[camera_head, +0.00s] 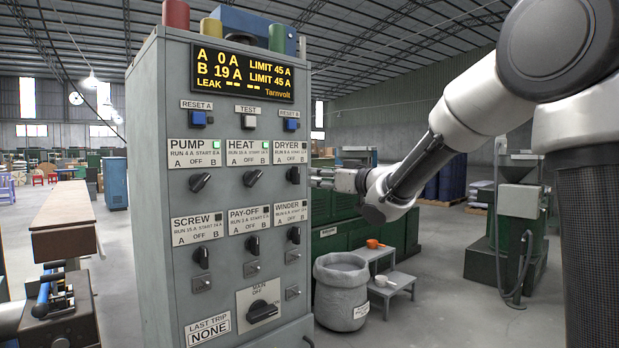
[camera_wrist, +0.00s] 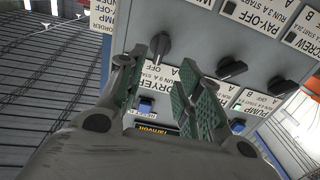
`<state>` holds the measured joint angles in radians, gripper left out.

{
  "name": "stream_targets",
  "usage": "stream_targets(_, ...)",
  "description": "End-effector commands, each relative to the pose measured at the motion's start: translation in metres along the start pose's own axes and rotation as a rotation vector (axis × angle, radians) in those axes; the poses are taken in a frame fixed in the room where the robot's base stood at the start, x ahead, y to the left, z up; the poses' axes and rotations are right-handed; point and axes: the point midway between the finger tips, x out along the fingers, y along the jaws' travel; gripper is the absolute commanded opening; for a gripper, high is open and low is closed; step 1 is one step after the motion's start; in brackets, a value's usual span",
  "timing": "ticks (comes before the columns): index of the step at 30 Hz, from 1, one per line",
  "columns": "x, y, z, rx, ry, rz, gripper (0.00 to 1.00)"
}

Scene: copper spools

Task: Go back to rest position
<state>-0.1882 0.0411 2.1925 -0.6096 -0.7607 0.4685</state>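The grey control cabinet (camera_head: 240,235) carries a lit display (camera_head: 243,74) reading A 0 A and B 19 A. Its pump knob (camera_head: 200,182) and heat knob (camera_head: 254,178) are turned toward the B side. The screw, pay-off and winder knobs stand about upright. My gripper (camera_head: 322,178) is beside the cabinet's right edge, level with the dryer knob (camera_head: 293,175). In the wrist view, my gripper (camera_wrist: 160,78) has its two green-padded fingers apart and nothing between them. The dryer knob (camera_wrist: 160,46) shows beyond the fingertips. Contact with the panel cannot be told.
A grey bin (camera_head: 342,295) and a small step stand (camera_head: 385,280) with bowls are right of the cabinet. A green machine (camera_head: 513,230) stands farther right. A bench (camera_head: 62,225) is on the left. Open floor lies between the step stand and the machine.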

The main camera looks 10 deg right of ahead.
Motion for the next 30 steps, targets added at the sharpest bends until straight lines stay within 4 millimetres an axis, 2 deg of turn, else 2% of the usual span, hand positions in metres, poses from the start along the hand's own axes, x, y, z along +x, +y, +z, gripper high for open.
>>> stream_targets(3,-0.014,0.0,0.0,0.0,-0.001,0.001,0.35)
stream_targets(6,-0.018,0.0,0.0,0.0,-0.001,0.0,0.35)
stream_targets(16,-0.019,0.001,0.002,-0.014,-0.006,0.002,0.35)
stream_targets(18,-0.019,0.007,0.013,-0.036,-0.052,0.028,0.35)
stream_targets(20,-0.023,0.019,0.032,-0.054,-0.129,0.076,0.35)
stream_targets(22,-0.035,0.038,0.07,-0.063,-0.268,0.152,0.35)
stream_targets(23,-0.044,0.045,0.088,-0.063,-0.338,0.186,0.35)
stream_targets(24,-0.063,0.055,0.111,-0.061,-0.44,0.237,0.35)
stream_targets(26,-0.102,0.066,0.141,-0.05,-0.599,0.312,0.35)
stream_targets(28,-0.157,0.07,0.165,-0.02,-0.769,0.383,0.35)
stream_targets(29,-0.181,0.069,0.173,-0.002,-0.837,0.406,0.35)
stream_targets(30,-0.213,0.065,0.182,0.025,-0.923,0.431,0.35)
